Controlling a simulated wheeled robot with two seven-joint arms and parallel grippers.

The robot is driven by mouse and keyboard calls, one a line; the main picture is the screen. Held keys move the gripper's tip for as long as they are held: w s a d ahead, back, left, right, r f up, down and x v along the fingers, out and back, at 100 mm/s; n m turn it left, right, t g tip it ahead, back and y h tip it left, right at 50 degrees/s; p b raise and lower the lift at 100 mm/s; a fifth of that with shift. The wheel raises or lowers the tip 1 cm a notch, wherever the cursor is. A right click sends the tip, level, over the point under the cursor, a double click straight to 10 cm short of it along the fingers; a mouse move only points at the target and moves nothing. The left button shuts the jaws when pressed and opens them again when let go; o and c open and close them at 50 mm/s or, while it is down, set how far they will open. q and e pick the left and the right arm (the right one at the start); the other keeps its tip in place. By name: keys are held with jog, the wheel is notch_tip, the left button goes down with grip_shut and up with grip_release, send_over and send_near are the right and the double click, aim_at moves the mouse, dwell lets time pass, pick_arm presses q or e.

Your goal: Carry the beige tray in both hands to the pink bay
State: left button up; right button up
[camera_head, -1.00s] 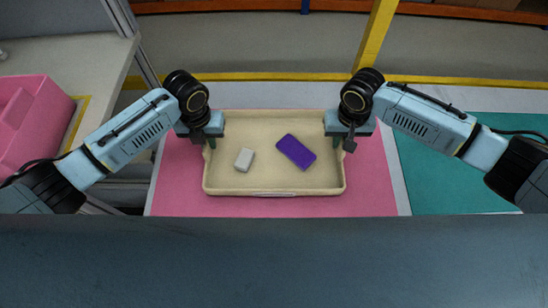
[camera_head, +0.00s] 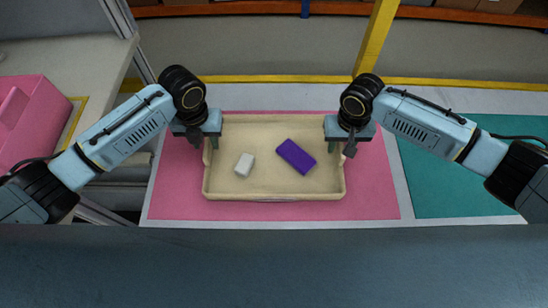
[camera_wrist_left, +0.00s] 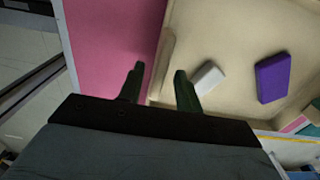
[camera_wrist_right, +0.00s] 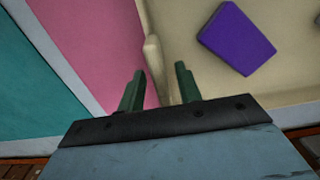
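The beige tray (camera_head: 273,193) lies over the pink bay (camera_head: 370,185), inside its outline in the head view. It holds a white block (camera_head: 245,164) and a purple block (camera_head: 296,156). My left gripper (camera_head: 207,142) is at the tray's left end; in the left wrist view its fingers (camera_wrist_left: 158,78) stand apart on either side of the end wall, with gaps. My right gripper (camera_head: 338,143) is at the right end; in the right wrist view its fingers (camera_wrist_right: 160,75) also stand apart astride the wall. Both look open.
A teal bay (camera_head: 450,170) lies to the right of the pink one. A pink bin (camera_head: 30,120) stands on a pale surface at the left. A yellow post (camera_head: 376,40) rises behind the table, near my right gripper.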

jog(key=shift+r, duration=0.15)
pick_arm(q)
notch_tip(320, 180, up, 9)
jog(key=shift+r, duration=0.15)
pick_arm(e)
notch_tip(320, 180, up, 12)
dwell(0.8)
